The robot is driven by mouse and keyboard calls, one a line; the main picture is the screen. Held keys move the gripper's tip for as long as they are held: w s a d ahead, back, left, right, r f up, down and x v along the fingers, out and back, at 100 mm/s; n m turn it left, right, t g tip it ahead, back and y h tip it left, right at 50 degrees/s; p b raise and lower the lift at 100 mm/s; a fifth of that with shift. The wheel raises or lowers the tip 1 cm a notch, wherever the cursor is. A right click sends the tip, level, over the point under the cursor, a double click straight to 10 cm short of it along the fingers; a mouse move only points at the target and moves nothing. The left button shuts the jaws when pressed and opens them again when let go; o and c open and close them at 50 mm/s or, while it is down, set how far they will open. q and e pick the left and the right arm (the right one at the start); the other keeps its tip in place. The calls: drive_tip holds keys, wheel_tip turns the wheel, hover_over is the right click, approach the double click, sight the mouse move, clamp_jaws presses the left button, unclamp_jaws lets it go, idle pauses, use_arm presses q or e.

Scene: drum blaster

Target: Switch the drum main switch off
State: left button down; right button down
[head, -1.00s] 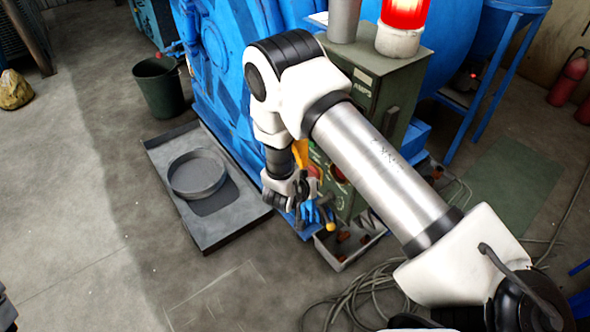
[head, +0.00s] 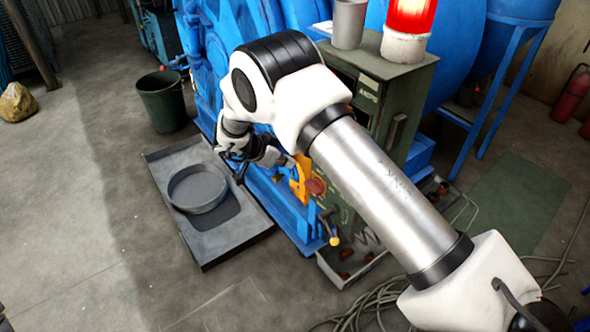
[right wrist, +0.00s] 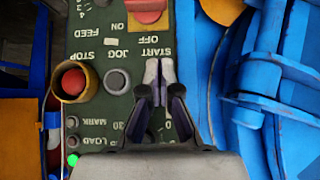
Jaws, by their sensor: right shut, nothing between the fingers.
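The main switch (right wrist: 148,14) shows at the top edge of the right wrist view as a red part by the ON and OFF labels, partly cut off. The green control panel (right wrist: 112,45) appears upside down there. My right gripper (right wrist: 160,70) is shut and empty, its tips over the START lettering and below the switch in the picture. In the head view my right gripper (head: 280,160) is left of the panel, beside an orange part (head: 300,180) and a red part (head: 316,187). My arm hides much of the panel. My left gripper is not in view.
A red STOP button (right wrist: 75,82) in a yellow collar sits left of the fingers. The blue machine (right wrist: 290,60) is close on the right. A lever with a yellow knob (head: 334,241) juts below the panel. A grey tray (head: 205,255) lies on the floor.

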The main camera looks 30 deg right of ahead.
hover_over(313, 187)
drive_tip(key=w+a, duration=0.2)
wheel_tip(313, 187, down, 7)
drive_tip(key=f, duration=0.1)
drive_tip(key=f+b, duration=0.1)
drive_tip(key=f, duration=0.1)
drive_tip(key=shift+w+d+f, duration=0.2)
